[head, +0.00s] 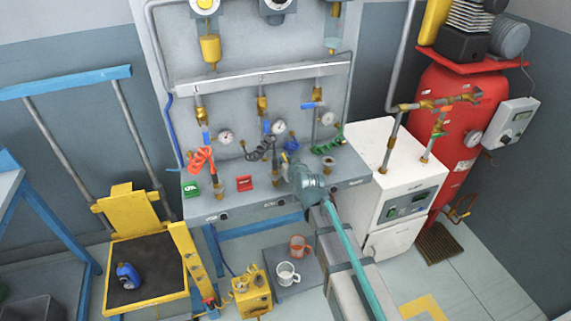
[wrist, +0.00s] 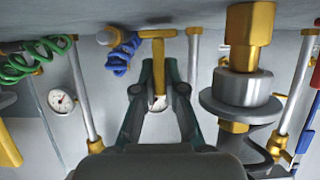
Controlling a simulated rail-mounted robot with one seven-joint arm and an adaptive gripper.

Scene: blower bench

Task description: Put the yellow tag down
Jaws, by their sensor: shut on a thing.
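My gripper (wrist: 158,70) is shut on a yellow T-shaped piece, which I take to be the yellow tag (wrist: 157,50). The tag sits between the fingertips in the wrist view, with its crossbar close to the grey bench surface at the top of that picture. I cannot tell whether it touches the bench. In the head view my gripper (head: 289,163) is over the right half of the grey bench (head: 235,205), and my arm hides most of the tag. A green tag (head: 191,189) and a red tag (head: 244,183) stand on the bench to the left.
A brass fitting on a grey flange (wrist: 243,87) is close on the right in the wrist view. A blue coiled hose (wrist: 122,54) and a green coiled hose (wrist: 33,62) are to the left.

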